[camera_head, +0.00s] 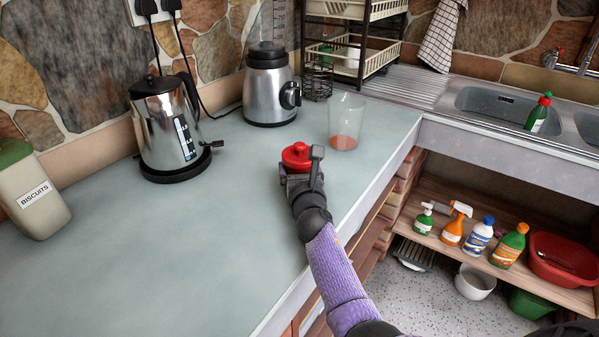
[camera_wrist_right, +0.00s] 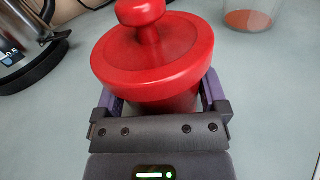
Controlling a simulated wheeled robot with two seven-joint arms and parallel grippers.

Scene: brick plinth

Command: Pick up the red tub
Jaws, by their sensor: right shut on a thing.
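The red tub (camera_head: 296,155) is a small round red pot with a wide lid and a knob on top. It is at the middle of the counter in the head view and fills the upper middle of the right wrist view (camera_wrist_right: 152,58). My right gripper (camera_head: 299,172) is shut on the tub's body below the lid, one finger on each side. The gripper also shows in the right wrist view (camera_wrist_right: 162,103). The tub looks upright. Its base is hidden, so I cannot tell whether it touches the counter. My left gripper is in neither view.
A clear glass with reddish contents (camera_head: 345,122) stands just behind and right of the tub. A kettle (camera_head: 165,130) and a blender (camera_head: 268,85) stand farther left and back. A biscuits tin (camera_head: 35,195) is at far left. The counter's front edge (camera_head: 375,192) runs close on the right.

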